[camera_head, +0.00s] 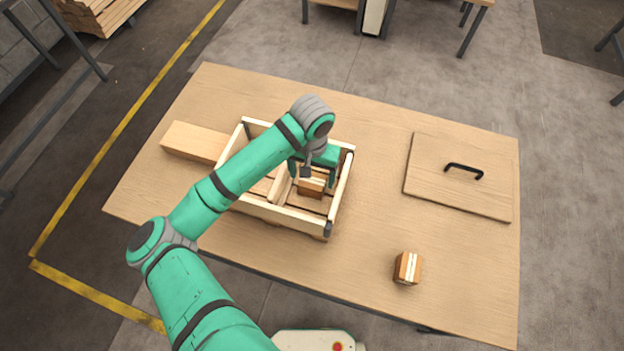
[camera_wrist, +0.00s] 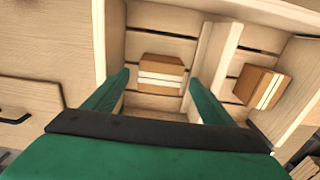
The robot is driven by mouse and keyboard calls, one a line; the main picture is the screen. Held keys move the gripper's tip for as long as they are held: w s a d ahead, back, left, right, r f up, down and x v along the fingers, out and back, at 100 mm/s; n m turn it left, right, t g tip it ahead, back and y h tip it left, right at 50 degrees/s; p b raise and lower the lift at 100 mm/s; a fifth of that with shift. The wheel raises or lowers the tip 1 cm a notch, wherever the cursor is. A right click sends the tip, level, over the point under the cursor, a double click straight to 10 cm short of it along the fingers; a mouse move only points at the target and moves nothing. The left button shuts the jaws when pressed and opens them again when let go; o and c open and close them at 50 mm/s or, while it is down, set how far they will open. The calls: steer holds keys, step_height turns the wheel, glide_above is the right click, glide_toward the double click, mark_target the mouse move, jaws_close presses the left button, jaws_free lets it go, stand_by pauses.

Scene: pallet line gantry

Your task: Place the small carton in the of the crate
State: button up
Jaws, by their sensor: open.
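The open wooden crate (camera_head: 272,213) stands left of centre on the table, with a divider (camera_wrist: 217,55) splitting it into compartments. My gripper (camera_head: 313,176) reaches down into its right compartment. A small brown carton with pale bands (camera_head: 311,190) sits there, and in the wrist view the carton (camera_wrist: 161,76) lies between my open fingers, with gaps at both sides. A second brown carton (camera_wrist: 262,87) is in the other compartment; my arm mostly hides that side in the head view. A third small carton (camera_head: 408,268) stands on the table, right of the crate.
A flat wooden lid (camera_head: 432,160) with a black handle (camera_head: 464,169) lies at the table's right. A long wooden block (camera_head: 193,141) lies against the crate's left side. The table (camera_head: 380,225) is clear between crate and lid. The crate walls rise close around my gripper.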

mark_target(312, 181)
step_height(312, 181, up, 8)
steer(key=shift+f, duration=0.1)
stand_by(0.8)
